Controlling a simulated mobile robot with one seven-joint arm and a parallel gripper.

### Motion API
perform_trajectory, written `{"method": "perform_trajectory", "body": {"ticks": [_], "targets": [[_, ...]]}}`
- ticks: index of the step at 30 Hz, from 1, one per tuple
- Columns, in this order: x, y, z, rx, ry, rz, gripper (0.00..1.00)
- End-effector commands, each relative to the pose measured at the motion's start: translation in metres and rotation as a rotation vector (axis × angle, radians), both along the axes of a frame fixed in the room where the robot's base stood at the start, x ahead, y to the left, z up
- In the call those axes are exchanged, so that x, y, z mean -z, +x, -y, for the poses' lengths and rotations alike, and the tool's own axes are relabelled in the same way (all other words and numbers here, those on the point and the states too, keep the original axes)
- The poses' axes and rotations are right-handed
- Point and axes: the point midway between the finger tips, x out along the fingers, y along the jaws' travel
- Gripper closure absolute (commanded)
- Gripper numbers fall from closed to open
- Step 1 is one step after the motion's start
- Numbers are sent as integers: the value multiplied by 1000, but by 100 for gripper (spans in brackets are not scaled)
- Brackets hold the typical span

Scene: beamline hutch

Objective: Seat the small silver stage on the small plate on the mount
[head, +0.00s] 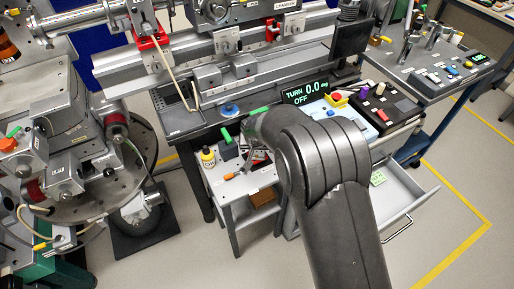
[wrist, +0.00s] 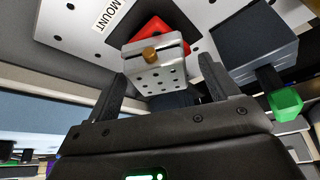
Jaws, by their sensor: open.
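In the wrist view, a small silver stage (wrist: 158,74) with rows of holes and a brass knob stands between the fingers of my gripper (wrist: 160,68). The fingers are open, one on each side of it; whether either touches it I cannot tell. A red part (wrist: 150,29) shows directly behind the stage, over a pale plate (wrist: 70,22) with holes and the label "MOUNT". The stage hides most of the red part, so I cannot tell how they meet or which part is the small plate. In the head view my arm covers the gripper and stage.
A dark block (wrist: 248,45) with a green knob (wrist: 286,101) stands close right of my gripper. An open drawer (head: 404,196) is right of my arm. The rail bench (head: 180,62) lies behind.

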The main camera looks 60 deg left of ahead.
Motion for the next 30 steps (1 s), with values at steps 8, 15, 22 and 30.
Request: {"method": "perform_trajectory", "body": {"ticks": [8, 15, 22, 30], "targets": [[-1, -1, 1, 0, -1, 0, 20], [-31, -7, 10, 0, 2, 0, 20], [-71, -15, 24, -1, 3, -1, 20], [-97, -20, 35, 0, 1, 0, 20]]}}
